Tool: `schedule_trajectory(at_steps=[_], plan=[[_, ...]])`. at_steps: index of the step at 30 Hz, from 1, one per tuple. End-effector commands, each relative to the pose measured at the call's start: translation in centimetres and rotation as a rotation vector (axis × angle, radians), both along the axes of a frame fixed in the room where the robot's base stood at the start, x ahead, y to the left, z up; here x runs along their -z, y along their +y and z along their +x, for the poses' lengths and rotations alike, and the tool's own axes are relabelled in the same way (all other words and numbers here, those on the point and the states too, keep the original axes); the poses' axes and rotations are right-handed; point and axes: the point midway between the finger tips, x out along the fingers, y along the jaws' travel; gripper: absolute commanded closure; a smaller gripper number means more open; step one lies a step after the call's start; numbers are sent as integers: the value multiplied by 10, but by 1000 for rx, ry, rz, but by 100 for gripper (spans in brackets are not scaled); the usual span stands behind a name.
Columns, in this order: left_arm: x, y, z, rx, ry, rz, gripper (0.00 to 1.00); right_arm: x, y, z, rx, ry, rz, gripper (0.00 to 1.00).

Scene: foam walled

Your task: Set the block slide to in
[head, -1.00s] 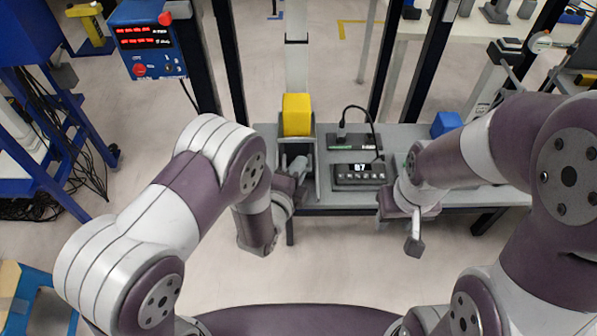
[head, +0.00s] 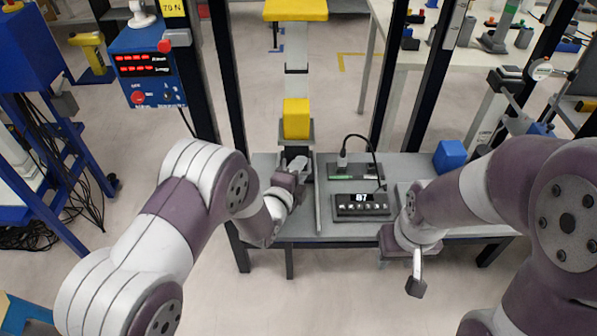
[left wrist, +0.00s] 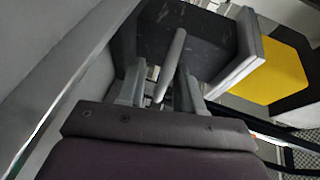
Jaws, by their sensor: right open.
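The block slide is a grey carriage with a yellow block (head: 297,118) on it, at the far end of a narrow track on the grey bench. My left gripper (head: 297,172) is at the carriage's near side. In the left wrist view a pale bar-shaped handle (left wrist: 171,65) lies between the fingers of my left gripper (left wrist: 165,92), which are shut on it. The dark carriage body (left wrist: 190,38) and the yellow block (left wrist: 270,70) lie beyond. The exact finger contact is partly hidden. My right gripper (head: 415,272) is open and empty, in front of the bench's near edge.
Right of the track are a display box (head: 361,206) reading 87 and a box with a black cable (head: 354,172). A blue block (head: 450,154) stands at the bench's back right. A blue control box (head: 147,68) is mounted at the upper left.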

Motion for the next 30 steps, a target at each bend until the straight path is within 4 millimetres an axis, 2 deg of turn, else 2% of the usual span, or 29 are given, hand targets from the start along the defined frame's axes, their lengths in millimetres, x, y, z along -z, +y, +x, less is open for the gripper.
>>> schedule_trajectory(at_steps=[5,8,18,21,25,30], plan=[[-2,1,-4,0,-1,-1,64,0,0,0,0,0,0,57],[-5,6,-15,0,-1,-1,64,-1,0,0,0,0,0,57],[-20,37,-85,-1,1,1,64,-2,0,0,0,0,0,57],[-23,44,-101,-1,1,1,64,-2,0,0,0,0,0,57],[-25,48,-111,0,2,1,64,-2,0,0,0,0,0,57],[-25,48,-113,0,1,0,64,-2,0,0,0,0,0,57]])
